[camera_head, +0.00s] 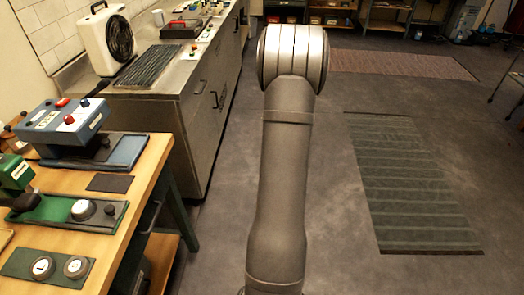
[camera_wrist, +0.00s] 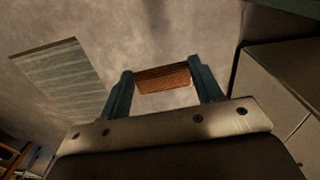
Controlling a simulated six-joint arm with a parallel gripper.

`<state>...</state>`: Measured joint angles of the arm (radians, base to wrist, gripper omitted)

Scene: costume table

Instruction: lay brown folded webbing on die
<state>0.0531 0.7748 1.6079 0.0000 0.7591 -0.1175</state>
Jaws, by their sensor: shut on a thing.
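In the wrist view my gripper (camera_wrist: 160,74) has two blue-green fingers shut on a brown ribbed block-like piece, the brown folded webbing (camera_wrist: 163,79). It is held level across the fingers, with grey floor behind it. My gripper is out of the head view, where only my arm shows in the middle. I cannot tell for certain which thing is the die. A blue machine with a dark blue base (camera_head: 120,152) and a small dark flat plate (camera_head: 110,183) are on the wooden table at the left.
The wooden table (camera_head: 150,165) also holds a green device (camera_head: 62,210) and a plate with two round dials (camera_head: 47,267). Behind it, a metal counter (camera_head: 180,82) carries a white fan (camera_head: 107,40). A ribbed floor mat (camera_head: 412,190) lies at the right, on open floor.

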